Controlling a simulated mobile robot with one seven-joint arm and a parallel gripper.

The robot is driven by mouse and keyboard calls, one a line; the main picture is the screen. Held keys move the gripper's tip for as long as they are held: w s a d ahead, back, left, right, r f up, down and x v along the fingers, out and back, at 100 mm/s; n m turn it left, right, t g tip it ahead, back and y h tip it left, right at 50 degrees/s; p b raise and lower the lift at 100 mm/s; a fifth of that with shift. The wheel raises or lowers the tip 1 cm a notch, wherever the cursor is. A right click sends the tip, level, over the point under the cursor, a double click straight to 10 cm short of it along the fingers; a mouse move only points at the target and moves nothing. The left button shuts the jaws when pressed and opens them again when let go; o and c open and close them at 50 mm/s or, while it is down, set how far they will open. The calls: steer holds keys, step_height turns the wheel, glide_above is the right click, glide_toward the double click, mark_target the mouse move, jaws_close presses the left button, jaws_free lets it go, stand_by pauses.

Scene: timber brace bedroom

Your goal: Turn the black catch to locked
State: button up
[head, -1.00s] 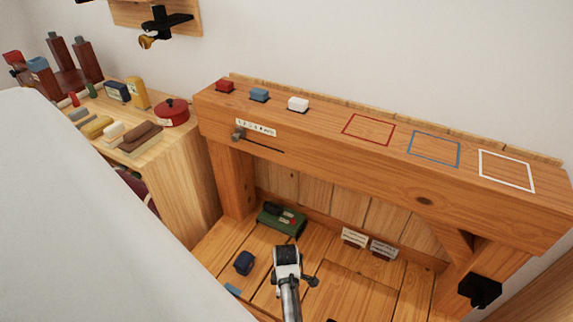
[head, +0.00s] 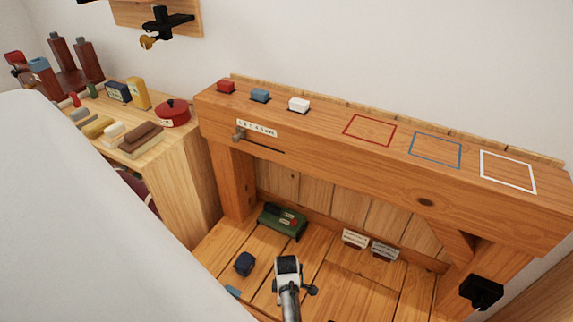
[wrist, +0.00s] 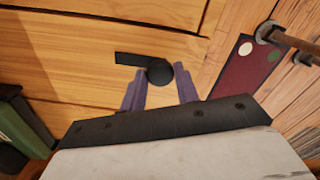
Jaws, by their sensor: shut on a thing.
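In the wrist view the black catch (wrist: 134,59) shows as a round dark knob with a flat bar reaching left, set against a wooden plank face. My gripper (wrist: 159,73) has its two purple fingers on either side of the round part and is shut on it. The inner contact faces are partly hidden. In the head view only the white and grey end of my arm shows low in the middle; the fingertips and the catch cannot be made out there.
A wooden beam (head: 330,135) crosses above, bearing small coloured blocks and outlined squares. A dark red panel (wrist: 240,65) and a rod (wrist: 290,38) are right in the wrist view.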

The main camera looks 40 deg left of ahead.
steer(key=shift+m+p, duration=0.35)
steer(key=shift+m, duration=0.05)
steer(key=shift+c, duration=0.4)
steer(key=m+p, duration=0.1)
steer(key=m, duration=0.2)
steer(key=shift+r+p, duration=0.1)
steer(key=shift+p, duration=0.2)
steer(key=m+p, duration=0.1)
steer(key=m, duration=0.3)
steer(key=shift+m+p, duration=0.3)
steer(key=m+p, duration=0.1)
steer(key=m, duration=0.8)
steer(key=shift+p, duration=0.4)
steer(key=shift+m, duration=0.4)
steer(key=o, duration=1)
steer(key=shift+c, duration=0.2)
